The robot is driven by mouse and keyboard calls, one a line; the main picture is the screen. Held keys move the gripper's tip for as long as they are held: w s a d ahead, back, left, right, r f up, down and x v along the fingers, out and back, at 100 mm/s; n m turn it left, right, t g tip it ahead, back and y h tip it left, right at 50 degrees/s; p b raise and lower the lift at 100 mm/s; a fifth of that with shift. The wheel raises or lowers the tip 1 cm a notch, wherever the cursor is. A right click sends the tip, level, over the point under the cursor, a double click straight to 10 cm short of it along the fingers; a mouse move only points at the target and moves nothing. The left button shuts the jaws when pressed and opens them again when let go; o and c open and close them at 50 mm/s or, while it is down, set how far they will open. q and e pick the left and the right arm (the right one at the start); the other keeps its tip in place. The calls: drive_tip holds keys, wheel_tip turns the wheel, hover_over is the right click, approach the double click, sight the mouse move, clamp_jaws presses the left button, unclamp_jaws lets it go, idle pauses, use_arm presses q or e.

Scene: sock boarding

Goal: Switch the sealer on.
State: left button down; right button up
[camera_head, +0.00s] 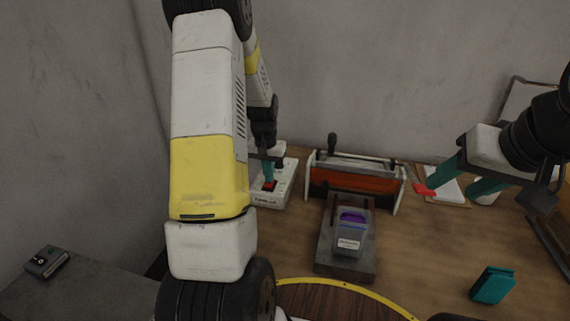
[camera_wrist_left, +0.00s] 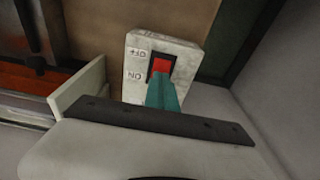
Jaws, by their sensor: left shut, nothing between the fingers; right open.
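The switch box (camera_head: 281,193) is a pale box with a red rocker (camera_head: 269,185), left of the sealer (camera_head: 350,183). The sealer has white end plates, a red-orange body and a black-knobbed lever. My left gripper (camera_head: 268,178) points down at the rocker, its teal fingers shut and empty. In the left wrist view the fingers (camera_wrist_left: 161,85) overlap the ON end of the red rocker (camera_wrist_left: 161,65) on the switch box (camera_wrist_left: 186,57); I cannot tell whether they touch or press it. My right gripper (camera_head: 450,190) is open, right of the sealer.
A grey block (camera_head: 345,268) in front of the sealer carries a clear container with purple contents (camera_head: 350,230). A teal object (camera_head: 492,284) lies at the right. A yellow-rimmed round surface (camera_head: 340,300) is at the front. A small grey device (camera_head: 46,261) sits on the left surface.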

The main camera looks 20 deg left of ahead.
use_arm(q)
drive_tip(key=shift+s+f, duration=0.25)
drive_tip(key=shift+s, duration=0.4)
drive_tip(key=shift+r, duration=0.45)
wheel_tip(320, 180, up, 13)
drive_tip(key=s, duration=0.1)
drive_tip(key=shift+s+r, duration=0.15)
drive_tip(key=shift+s, duration=0.05)
drive_tip(key=shift+d, duration=0.1)
drive_tip(key=m, duration=1.8)
drive_tip(key=shift+w+r+t, duration=0.1)
drive_tip(key=shift+w+t, duration=0.05)
drive_tip(key=shift+t, duration=0.15)
